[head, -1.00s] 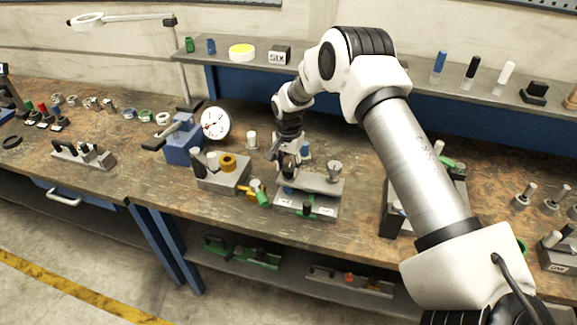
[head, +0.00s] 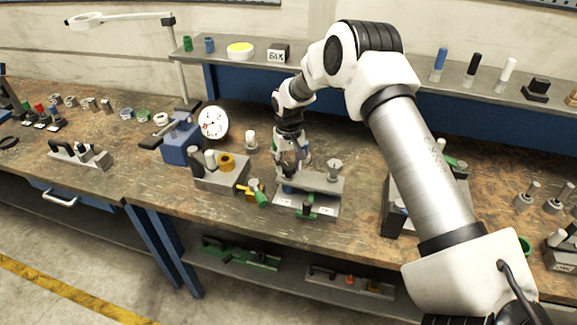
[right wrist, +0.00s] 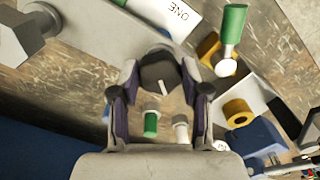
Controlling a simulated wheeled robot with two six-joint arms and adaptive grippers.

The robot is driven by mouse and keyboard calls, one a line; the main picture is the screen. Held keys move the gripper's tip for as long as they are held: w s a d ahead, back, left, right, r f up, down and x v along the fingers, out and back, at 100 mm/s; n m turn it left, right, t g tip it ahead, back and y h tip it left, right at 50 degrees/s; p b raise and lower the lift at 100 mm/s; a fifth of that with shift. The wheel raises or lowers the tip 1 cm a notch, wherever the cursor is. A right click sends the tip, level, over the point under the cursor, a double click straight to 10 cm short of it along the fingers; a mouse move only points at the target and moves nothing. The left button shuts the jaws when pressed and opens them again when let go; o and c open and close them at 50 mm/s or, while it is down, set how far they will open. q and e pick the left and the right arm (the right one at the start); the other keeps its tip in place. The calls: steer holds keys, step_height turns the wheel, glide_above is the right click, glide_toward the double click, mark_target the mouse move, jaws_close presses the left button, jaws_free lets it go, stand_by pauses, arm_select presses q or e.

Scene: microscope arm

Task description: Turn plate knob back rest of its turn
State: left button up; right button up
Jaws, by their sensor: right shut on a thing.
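The fixture (head: 318,186) is a grey upper plate on a grey base near the bench's front edge, with white labels on its front. In the right wrist view a plate (right wrist: 120,22) shows beside a label reading ONE. The dark plate knob (right wrist: 158,68) has a white line on its top and sits between my fingers. My right gripper (head: 287,172) reaches down at the fixture's left end, and in the right wrist view (right wrist: 157,92) its fingers are shut on the knob from both sides. My left gripper is not in view.
Left of the fixture stand a grey block (head: 220,178) with a yellow ring, a blue vise (head: 183,140) and a round dial (head: 214,123). A green-handled piece (head: 260,197) lies close to the fixture's left. A white-topped peg (head: 251,140) stands behind.

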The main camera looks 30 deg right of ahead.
steer(key=n, duration=0.4)
steer(key=n+b, duration=0.1)
steer(key=n, duration=0.1)
steer(key=shift+s+d+f, duration=0.1)
steer(key=shift+s+f, duration=0.1)
steer(key=shift+f, duration=0.05)
steer(key=n+b, duration=0.1)
steer(key=n, duration=0.5)
steer(key=shift+d+n, duration=0.1)
steer(key=shift+n, duration=0.2)
steer(key=n, duration=0.3)
steer(key=n+b, duration=0.1)
steer(key=n, duration=0.2)
steer(key=shift+w+n, duration=0.2)
steer(key=shift+n, duration=0.1)
steer(key=n, duration=0.6)
steer(key=shift+w, duration=0.1)
steer(key=shift+n, duration=0.3)
steer(key=o, duration=1.1)
steer(key=shift+c, duration=0.2)
steer(key=shift+o, duration=0.4)
steer(key=shift+w+r, duration=0.1)
steer(key=shift+w, duration=0.05)
steer(key=shift+r, duration=0.1)
